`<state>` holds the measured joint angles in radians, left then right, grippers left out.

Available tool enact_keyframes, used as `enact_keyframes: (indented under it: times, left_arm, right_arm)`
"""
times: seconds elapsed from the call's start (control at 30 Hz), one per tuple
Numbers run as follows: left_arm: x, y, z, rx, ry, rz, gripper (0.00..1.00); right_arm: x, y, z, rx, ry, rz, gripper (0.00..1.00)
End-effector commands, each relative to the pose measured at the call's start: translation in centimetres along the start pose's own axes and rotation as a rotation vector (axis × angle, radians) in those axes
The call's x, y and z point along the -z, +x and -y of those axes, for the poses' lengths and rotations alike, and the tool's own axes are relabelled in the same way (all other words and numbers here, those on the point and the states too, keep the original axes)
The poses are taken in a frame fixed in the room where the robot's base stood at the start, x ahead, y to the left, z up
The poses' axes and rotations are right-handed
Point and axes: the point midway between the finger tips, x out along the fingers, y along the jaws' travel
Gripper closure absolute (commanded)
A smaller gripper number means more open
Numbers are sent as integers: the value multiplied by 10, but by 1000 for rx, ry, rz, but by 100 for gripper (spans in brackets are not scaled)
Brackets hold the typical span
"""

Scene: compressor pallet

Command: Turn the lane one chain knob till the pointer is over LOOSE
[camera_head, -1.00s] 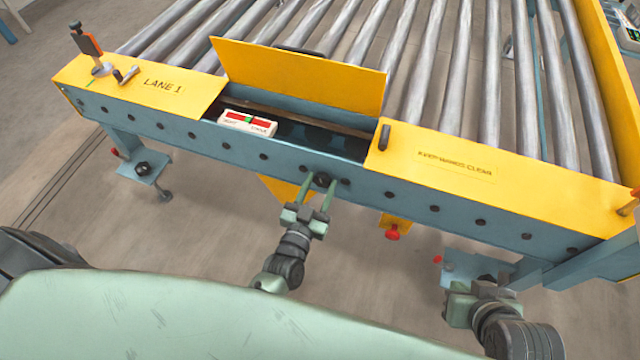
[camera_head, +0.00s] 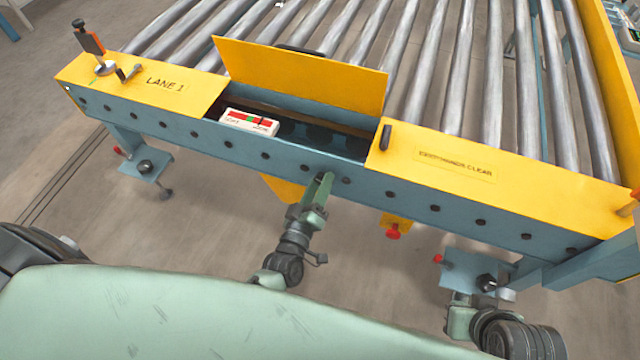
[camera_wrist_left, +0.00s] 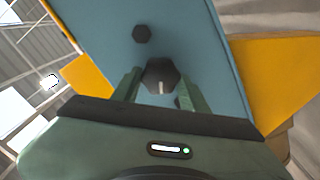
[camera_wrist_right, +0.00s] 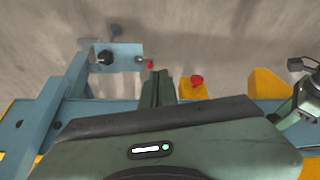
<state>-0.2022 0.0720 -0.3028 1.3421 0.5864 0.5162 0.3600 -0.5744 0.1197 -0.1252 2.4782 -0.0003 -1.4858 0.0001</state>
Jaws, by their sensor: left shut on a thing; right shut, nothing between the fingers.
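The black chain knob (camera_wrist_left: 162,74) is on the blue front rail, between the two fingers of my left gripper (camera_wrist_left: 160,88) in the left wrist view. In the head view my left gripper (camera_head: 325,182) covers the knob and its fingers line up nearly edge-on. The white indicator (camera_head: 248,122) sits in the open bay, with a red band and a green part near its middle. A dark pointer mark seems to stand right of the green; the small lettering is too blurred to read. My right gripper (camera_wrist_right: 158,88) is shut and empty, low by the rail's right end.
A yellow lid (camera_head: 300,75) stands open behind the bay. The LANE 1 plate (camera_head: 150,85) holds a crank and an upright clamp at left. A red button (camera_head: 392,231) hangs below the rail. Rollers (camera_head: 440,60) lie behind.

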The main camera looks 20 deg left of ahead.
Motion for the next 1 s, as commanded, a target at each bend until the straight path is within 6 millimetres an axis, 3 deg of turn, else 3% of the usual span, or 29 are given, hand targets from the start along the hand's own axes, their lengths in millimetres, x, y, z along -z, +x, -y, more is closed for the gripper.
enact_keyframes:
  times: [0.5, 1.0]
  left_arm:
    - [-2, -1, 3, 2, -377, 2, 97]
    - [-2, -1, 3, 3, -472, 2, 97]
  right_arm:
    - [46, 5, 6, 12, -7, -198, 100]
    - [60, 4, 8, 15, -8, -257, 100]
